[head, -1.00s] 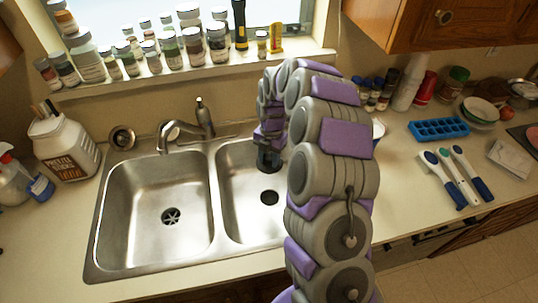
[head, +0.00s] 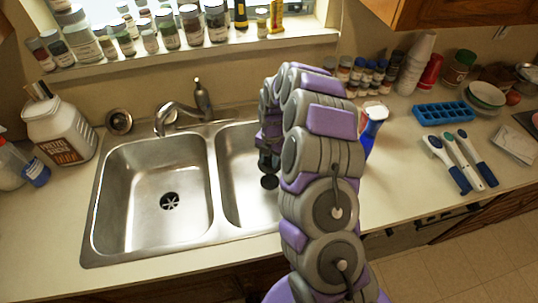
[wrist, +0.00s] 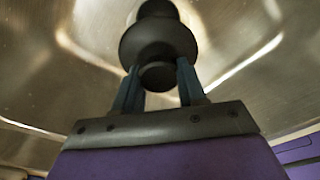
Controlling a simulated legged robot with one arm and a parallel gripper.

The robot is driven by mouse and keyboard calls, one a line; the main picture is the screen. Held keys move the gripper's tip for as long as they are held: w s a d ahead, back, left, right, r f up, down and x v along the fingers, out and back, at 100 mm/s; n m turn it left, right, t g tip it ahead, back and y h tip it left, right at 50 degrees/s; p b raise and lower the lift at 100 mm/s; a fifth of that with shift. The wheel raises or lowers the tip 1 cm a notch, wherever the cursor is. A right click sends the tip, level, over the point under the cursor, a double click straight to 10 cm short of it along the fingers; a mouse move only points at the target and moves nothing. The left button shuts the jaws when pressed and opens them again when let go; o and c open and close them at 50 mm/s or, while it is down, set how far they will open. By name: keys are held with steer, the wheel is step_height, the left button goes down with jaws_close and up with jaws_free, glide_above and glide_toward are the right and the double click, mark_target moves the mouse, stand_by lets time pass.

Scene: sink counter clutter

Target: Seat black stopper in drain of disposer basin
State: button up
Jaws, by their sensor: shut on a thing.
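My gripper (head: 268,160) hangs over the right basin (head: 236,190) of the steel double sink. In the wrist view, my gripper (wrist: 158,76) is shut on the black stopper (wrist: 158,42), with blue fingers on both sides of its knob. The wide flange points away from my gripper, over bare steel. In the head view, a dark round shape (head: 269,182) shows just below my fingertips; I cannot tell whether it is the stopper or that basin's drain. The left basin (head: 130,205) is empty, and its drain (head: 170,202) is open with a star-like pattern.
The faucet (head: 180,118) stands behind the basins. A metal strainer (head: 119,122) and a white jug (head: 60,130) are at the left. A blue spray bottle (head: 373,128), brushes (head: 460,162) and a blue ice tray (head: 441,113) are at the right. Bottles line the sill.

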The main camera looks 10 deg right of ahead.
steer(key=shift+f+b, duration=1.95)
steer(key=shift+f, duration=2.65)
steer(key=shift+f+b, duration=1.1)
steer(key=shift+f, duration=0.3)
steer(key=o, duration=1.1)
steer(key=r+p, duration=0.1)
steer(key=r, duration=0.4)
steer(key=w+d+r+p, duration=0.1)
steer(key=r, duration=0.5)
steer(key=r+p, duration=0.1)
steer(key=r, duration=0.4)
steer(key=shift+w+d+r, duration=0.15)
steer(key=shift+w+r, duration=0.1)
steer(key=shift+w, duration=0.1)
steer(key=shift+r, duration=0.3)
